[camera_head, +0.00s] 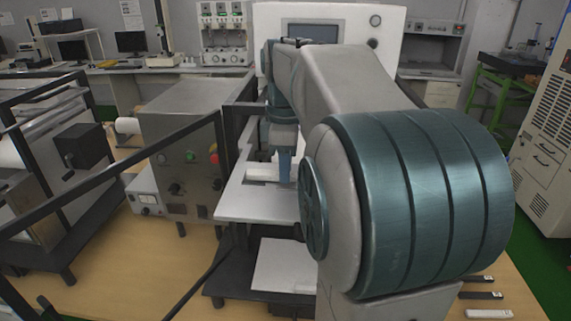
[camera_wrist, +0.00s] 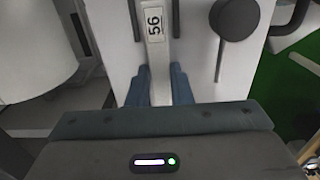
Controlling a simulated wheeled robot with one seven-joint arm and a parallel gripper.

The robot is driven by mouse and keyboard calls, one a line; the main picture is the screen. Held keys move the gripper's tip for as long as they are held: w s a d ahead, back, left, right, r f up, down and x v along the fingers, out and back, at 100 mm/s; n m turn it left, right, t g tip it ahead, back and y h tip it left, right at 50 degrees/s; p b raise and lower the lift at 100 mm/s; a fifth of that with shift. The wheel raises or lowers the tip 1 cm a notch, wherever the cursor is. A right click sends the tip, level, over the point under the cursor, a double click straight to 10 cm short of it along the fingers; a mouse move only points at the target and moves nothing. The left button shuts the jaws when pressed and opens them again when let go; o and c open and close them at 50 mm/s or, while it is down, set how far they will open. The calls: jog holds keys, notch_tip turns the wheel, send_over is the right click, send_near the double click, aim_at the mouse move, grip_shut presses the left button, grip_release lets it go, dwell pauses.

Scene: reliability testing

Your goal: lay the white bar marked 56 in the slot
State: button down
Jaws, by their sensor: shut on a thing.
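The white bar marked 56 (camera_wrist: 156,55) stands between the two blue fingers of my gripper (camera_wrist: 161,80) in the wrist view, its label facing the camera. My gripper is shut on it. In the head view my gripper (camera_head: 284,168) points down over the white shelf (camera_head: 250,205) of the testing machine, close to a white block (camera_head: 262,173) there. My own arm covers much of the machine, and I cannot make out the bar in that view. I cannot tell where the slot is, or whether the bar touches anything beneath it.
A grey metal box with a red button (camera_head: 185,150) stands left of the shelf, with black frame bars before it. A dark round knob (camera_wrist: 234,18) on a stem is right of the bar. Dark bars (camera_head: 480,295) and a white bar (camera_head: 488,313) lie at the table's right.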

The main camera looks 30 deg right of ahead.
jog(key=shift+f, duration=0.2)
jog(key=c, duration=1.3)
grip_release()
jog(key=shift+r, duration=0.1)
notch_tip(320, 180, up, 12)
jog(key=shift+r, duration=0.15)
